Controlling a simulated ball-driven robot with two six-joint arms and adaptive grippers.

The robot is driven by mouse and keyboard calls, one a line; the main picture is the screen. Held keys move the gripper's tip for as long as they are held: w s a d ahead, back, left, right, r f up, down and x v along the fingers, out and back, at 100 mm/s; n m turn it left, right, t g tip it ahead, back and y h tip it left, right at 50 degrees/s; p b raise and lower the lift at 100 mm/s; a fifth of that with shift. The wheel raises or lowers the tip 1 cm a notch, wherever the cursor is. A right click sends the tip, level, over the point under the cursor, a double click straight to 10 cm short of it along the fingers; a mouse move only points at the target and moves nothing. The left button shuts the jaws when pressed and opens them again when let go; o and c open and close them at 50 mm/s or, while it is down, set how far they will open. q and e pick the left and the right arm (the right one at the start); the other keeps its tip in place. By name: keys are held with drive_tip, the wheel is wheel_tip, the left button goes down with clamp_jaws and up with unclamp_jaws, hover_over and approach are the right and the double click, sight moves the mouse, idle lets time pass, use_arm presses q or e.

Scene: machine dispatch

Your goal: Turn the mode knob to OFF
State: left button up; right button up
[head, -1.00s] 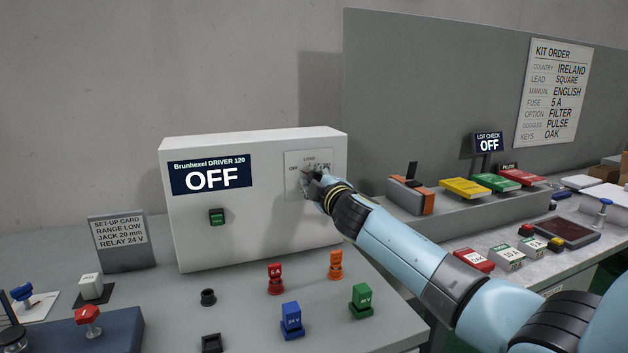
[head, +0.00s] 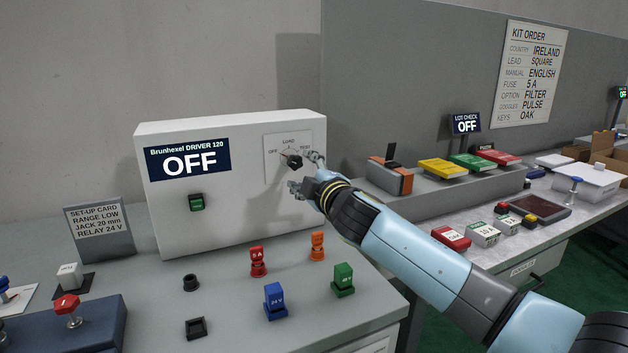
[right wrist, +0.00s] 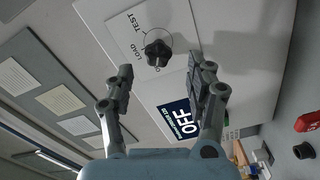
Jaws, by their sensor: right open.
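The black mode knob (head: 294,161) sits on a pale dial plate (head: 274,172) marked OFF, LOAD and TEST, on the front of the white driver box (head: 240,215). Its red mark points up-left toward the OFF label. The box's display (head: 188,160) reads OFF. My right gripper (head: 304,172) is open at the knob's lower right, with its fingers spread and apart from it. In the right wrist view the knob (right wrist: 158,53) shows between the open fingertips (right wrist: 166,71), with nothing held. My left gripper is not in view.
A green switch (head: 197,202) is on the box front. Red (head: 258,262), orange (head: 317,246), blue (head: 275,302) and green (head: 343,280) plugs stand on the bench before it. At right, a ledge holds coloured boxes.

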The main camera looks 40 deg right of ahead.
drive_tip(key=v, duration=0.5)
drive_tip(key=shift+s, duration=0.15)
drive_tip(key=s+a+f+m+g+y, duration=0.1)
drive_tip(key=s+a+f+m+g, duration=0.3)
drive_tip(key=s, duration=0.7)
drive_tip(key=s+a+f+m+g+y, duration=0.1)
drive_tip(key=s+a+f+m+g, duration=0.3)
drive_tip(key=s, duration=0.7)
drive_tip(key=s+a+f+m+g+y, duration=0.15)
drive_tip(key=s+a+f+g, duration=0.35)
drive_tip(key=s, duration=0.6)
drive_tip(key=s+d+f+m+g+b, duration=0.1)
drive_tip(key=d+f+b, duration=0.15)
drive_tip(key=f, duration=1.35)
drive_tip(key=d+f+g+b, duration=0.15)
drive_tip(key=f+b, duration=0.25)
drive_tip(key=f, duration=1.1)
drive_tip(key=s+d+f+g+b, duration=0.1)
drive_tip(key=s+f+b, duration=0.3)
drive_tip(key=s+f, duration=1.5)
wheel_tip(320, 180, down, 3)
drive_tip(key=shift+r, duration=0.1)
